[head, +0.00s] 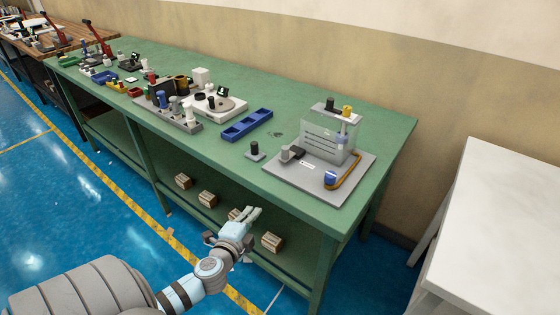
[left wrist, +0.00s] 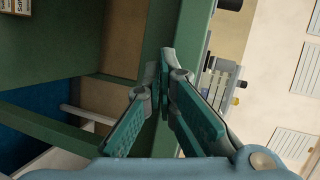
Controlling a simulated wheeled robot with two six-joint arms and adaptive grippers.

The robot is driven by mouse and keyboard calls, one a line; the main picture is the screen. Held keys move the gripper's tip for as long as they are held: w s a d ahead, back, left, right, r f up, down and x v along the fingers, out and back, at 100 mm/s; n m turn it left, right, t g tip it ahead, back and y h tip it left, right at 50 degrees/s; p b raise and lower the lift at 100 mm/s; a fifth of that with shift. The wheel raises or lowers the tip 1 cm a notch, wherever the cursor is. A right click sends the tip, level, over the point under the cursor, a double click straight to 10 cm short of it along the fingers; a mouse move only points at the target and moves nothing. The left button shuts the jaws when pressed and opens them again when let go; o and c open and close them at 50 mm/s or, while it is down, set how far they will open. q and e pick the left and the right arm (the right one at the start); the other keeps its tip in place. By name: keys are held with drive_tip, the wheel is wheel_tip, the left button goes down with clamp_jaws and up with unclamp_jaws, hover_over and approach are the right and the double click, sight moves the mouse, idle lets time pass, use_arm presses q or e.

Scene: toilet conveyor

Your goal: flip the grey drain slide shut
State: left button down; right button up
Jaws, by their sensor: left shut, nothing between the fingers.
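The test station with a clear panel (head: 325,143) stands on a grey base plate (head: 316,192) near the right end of the green bench. A small grey piece (head: 285,154) with a dark part beside it sits at the plate's left; it may be the drain slide, but its position is too small to tell. My left gripper (head: 254,212) is shut and empty, in front of the bench and apart from the station. In the left wrist view its fingers (left wrist: 163,62) meet near the green bench edge, and part of the station (left wrist: 222,85) shows on the right.
A small black-topped block (head: 254,151) and a blue tray (head: 247,124) lie left of the station. Several wooden boxes (head: 272,242) sit on the lower shelf. A white table (head: 490,225) stands at the right. The bench's front edge (head: 240,178) lies beyond my left gripper.

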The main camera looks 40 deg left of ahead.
sight(284, 152)
use_arm(q)
wheel_tip(284, 152, up, 10)
drive_tip(key=w+d+m+t, duration=0.1)
drive_tip(key=d+m+t, duration=0.1)
drive_tip(key=t, duration=0.1)
drive_tip(key=shift+w+d, duration=0.15)
drive_tip(key=shift+w, duration=0.1)
drive_tip(key=shift+w, duration=0.1)
drive_tip(key=x, duration=1.4)
drive_tip(key=shift+d+p, duration=0.1)
drive_tip(key=shift+p, duration=0.25)
